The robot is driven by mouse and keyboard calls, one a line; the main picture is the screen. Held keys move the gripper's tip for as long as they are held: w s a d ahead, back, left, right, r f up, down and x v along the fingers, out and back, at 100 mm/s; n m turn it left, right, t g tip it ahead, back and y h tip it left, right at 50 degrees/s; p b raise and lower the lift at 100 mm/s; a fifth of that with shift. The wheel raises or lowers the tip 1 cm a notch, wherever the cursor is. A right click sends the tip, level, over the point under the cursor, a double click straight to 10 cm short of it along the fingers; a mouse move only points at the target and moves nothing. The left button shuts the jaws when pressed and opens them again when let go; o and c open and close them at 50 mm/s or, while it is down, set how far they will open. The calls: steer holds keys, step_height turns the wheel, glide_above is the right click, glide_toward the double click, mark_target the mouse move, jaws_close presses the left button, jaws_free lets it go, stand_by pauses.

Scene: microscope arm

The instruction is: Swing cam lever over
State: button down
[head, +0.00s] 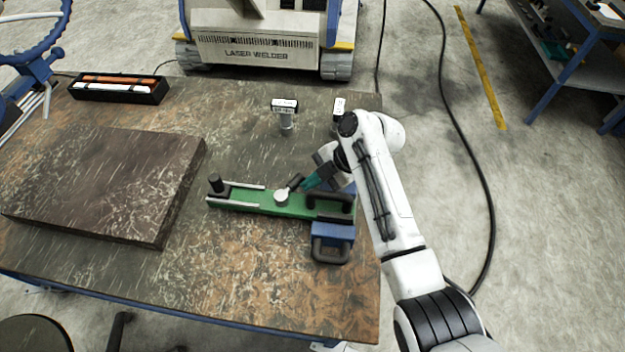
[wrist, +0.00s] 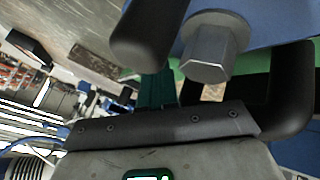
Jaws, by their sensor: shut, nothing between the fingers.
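A green fixture (head: 250,204) lies on the table with a pale round cam (head: 281,198) on its middle. A short dark lever (head: 295,182) sticks up and to the right from the cam. My gripper (head: 308,183) has teal fingers and is shut and empty, just right of the lever's end. Whether they touch, I cannot tell. In the wrist view the teal fingers (wrist: 155,90) show partly behind the dark wrist plate. A dark rounded bar (wrist: 150,35) and a grey hex head (wrist: 208,48) are close to the camera there; which part the bar is, I cannot tell.
A blue block with a dark handle (head: 331,250) is at the fixture's right end. A thick slab (head: 105,182) lies to the left.

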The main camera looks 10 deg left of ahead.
steer(key=shift+w+a+f+b, duration=0.15)
steer(key=shift+w+b, duration=0.25)
steer(key=shift+b, duration=0.6)
steer(key=w+a+b, duration=0.1)
steer(key=b, duration=0.2)
steer(key=shift+w+a+f+b, duration=0.1)
steer(key=shift+w+f+b, duration=0.05)
steer(key=shift+b, duration=0.25)
steer(key=w+a+b, duration=0.1)
steer(key=b, duration=0.2)
steer(key=shift+a, duration=0.25)
steer(key=a+b, duration=0.1)
steer(key=b, duration=0.1)
steer(key=w+a+b, duration=0.1)
steer(key=b, duration=0.1)
steer(key=shift+a, duration=0.3)
steer(key=shift+a+r+b, duration=0.2)
steer(key=shift+a+b, duration=0.25)
steer(key=shift+a, duration=0.1)
steer(key=shift+s+a+r, duration=0.1)
steer(key=shift+a, duration=0.15)
steer(key=shift+r, duration=0.1)
